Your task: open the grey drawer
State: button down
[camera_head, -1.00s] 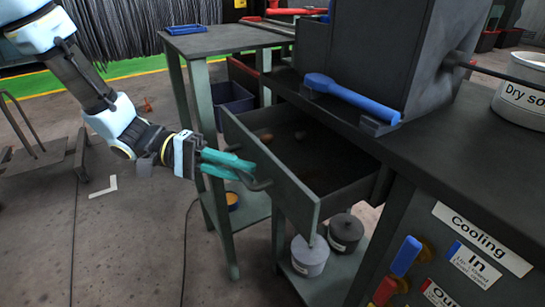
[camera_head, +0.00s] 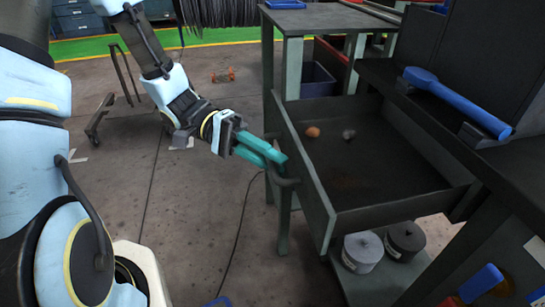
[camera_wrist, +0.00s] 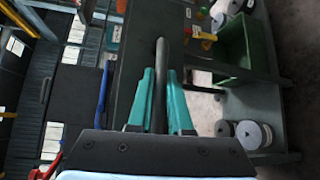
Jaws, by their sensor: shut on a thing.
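The grey drawer (camera_head: 312,208) stands pulled well out from under the dark bench top in the head view. Its inside is in sight, with a small orange-brown piece and a small grey piece at the far end. A dark bar handle (camera_head: 287,181) sits on its front face. My gripper (camera_head: 280,160) is shut on the handle, with its teal fingers reaching in from the left. In the wrist view the teal fingers (camera_wrist: 160,100) lie on both sides of the dark handle bar (camera_wrist: 160,70). The fingertips' exact contact is partly hidden.
A light grey pot (camera_head: 362,250) and a dark pot (camera_head: 405,238) stand on the shelf below. A small side table (camera_head: 325,20) stands behind.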

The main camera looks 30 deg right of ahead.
jog(key=c, duration=0.8)
grip_release()
jog(key=shift+c, duration=0.2)
jog(key=v, duration=1)
jog(key=shift+w+a+b, duration=0.15)
jog(key=shift+w+b, duration=0.2)
jog(key=shift+w, duration=0.05)
jog(key=w+a+r+n+t+y+p, duration=0.2)
jog(key=w+a+n+t+p, duration=0.1)
jog(key=a+t, duration=0.2)
jog(key=w+a+r+n+t+y+p, duration=0.2)
jog(key=a+r+n+t+p, duration=0.1)
jog(key=a, duration=0.6)
jog(key=w+a+r+n+t+y+p, duration=0.2)
jog(key=w+a+n+t+y+p, duration=0.1)
jog(key=a+t, duration=0.4)
jog(key=shift+w+a+n+t+p, duration=0.3)
jog(key=shift+a+n+t+p, duration=0.1)
jog(key=shift+t+p, duration=0.25)
